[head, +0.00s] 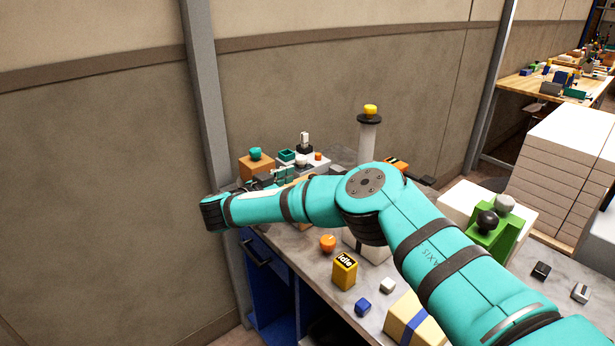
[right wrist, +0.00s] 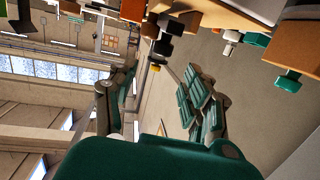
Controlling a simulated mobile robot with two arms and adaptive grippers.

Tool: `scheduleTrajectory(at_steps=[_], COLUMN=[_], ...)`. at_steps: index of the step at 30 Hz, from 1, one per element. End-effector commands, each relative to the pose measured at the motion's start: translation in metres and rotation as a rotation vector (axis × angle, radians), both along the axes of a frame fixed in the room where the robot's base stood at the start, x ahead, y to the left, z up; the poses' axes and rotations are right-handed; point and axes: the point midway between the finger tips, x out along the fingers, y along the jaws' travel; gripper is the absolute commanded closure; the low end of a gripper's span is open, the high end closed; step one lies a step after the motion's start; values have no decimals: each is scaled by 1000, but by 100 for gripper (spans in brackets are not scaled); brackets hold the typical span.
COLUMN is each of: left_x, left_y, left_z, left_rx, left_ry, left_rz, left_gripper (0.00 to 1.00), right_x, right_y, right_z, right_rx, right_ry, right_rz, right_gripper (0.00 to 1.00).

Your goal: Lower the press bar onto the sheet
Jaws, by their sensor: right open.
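My right gripper (head: 272,180) is at the back left of the bench, partly hidden by its own arm, close to a cluster of small fixtures. In the right wrist view its fingers (right wrist: 160,92) are apart with nothing between them. An orange block with a teal knob (head: 256,154) stands just behind the gripper; a teal knob also shows in the wrist view (right wrist: 288,81). A white fixture with a dark, pale-topped post (head: 304,143) stands to its right. I cannot tell which part is the press bar, and no sheet is clearly visible. My left gripper is out of view.
A pale column with a yellow cap (head: 370,110) stands behind my arm. A yellow "idle" block (head: 344,271), orange knob (head: 327,243) and blue cube (head: 363,307) lie in front. A green block (head: 489,238) and stacked white reams (head: 560,165) are right. A wall post is close left.

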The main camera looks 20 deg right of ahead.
Motion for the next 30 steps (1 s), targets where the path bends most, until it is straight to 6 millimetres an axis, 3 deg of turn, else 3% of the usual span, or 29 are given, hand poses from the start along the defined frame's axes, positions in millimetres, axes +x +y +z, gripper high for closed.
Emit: scheduleTrajectory(at_steps=[3,9,26,29,30], left_x=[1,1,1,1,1], left_y=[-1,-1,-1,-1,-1], left_z=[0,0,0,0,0], left_rx=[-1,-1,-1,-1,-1], left_ry=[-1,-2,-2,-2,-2], left_rz=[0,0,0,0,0], left_gripper=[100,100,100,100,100], right_x=[-11,-22,-26,-28,-29], right_y=[25,48,55,58,61], right_z=[4,8,8,-7,-20], right_rx=[-1,0,2,40,77], right_ry=[1,0,2,26,48], right_rz=[4,1,0,2,4], right_gripper=[50,50,50,50,50])
